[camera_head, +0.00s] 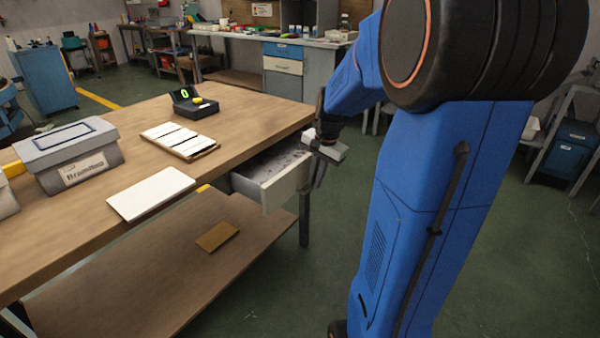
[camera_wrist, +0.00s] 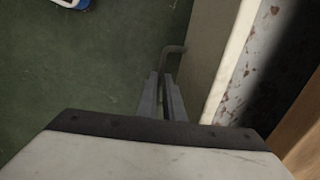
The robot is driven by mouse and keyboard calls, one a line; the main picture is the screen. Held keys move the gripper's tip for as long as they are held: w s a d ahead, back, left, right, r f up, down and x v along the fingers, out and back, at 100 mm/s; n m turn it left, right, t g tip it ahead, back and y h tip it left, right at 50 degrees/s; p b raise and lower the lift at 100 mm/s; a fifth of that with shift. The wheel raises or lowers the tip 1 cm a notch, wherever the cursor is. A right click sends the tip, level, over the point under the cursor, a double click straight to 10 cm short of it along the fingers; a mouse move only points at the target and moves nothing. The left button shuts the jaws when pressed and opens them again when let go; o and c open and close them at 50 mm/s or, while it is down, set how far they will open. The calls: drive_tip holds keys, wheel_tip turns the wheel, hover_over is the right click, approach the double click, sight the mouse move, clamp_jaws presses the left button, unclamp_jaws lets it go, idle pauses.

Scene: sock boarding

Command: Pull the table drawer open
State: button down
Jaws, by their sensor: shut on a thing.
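The table drawer (camera_head: 279,188) stands partly open under the right end of the wooden table (camera_head: 247,112). Its front panel is light and its inside looks empty, with a speckled floor. In the wrist view the drawer front (camera_wrist: 215,62) runs along the right, with the speckled inside beyond it. A bent metal handle (camera_wrist: 173,49) sticks out from the front. My gripper (camera_wrist: 166,82) is shut on the handle, its two fingers close together around it. In the head view my gripper (camera_head: 318,165) is at the drawer front, and its fingertips are hard to make out.
On the table are a grey lidded box (camera_head: 66,150), a white board (camera_head: 150,193), a tray of white strips (camera_head: 180,140) and a counter device with a green digit (camera_head: 190,101). A lower shelf (camera_head: 150,270) holds a small brown piece (camera_head: 217,236). Open green floor lies right of the table.

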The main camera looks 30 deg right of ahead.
drive_tip(key=s+d, duration=0.3)
drive_tip(key=s, duration=0.6)
drive_tip(key=shift+s+d, duration=0.15)
drive_tip(key=shift+d, duration=0.05)
drive_tip(key=c, duration=1.9)
unclamp_jaws()
drive_tip(key=shift+r, duration=0.1)
drive_tip(key=s+d+r, duration=0.1)
drive_tip(key=s+r, duration=0.2)
drive_tip(key=r, duration=1.4)
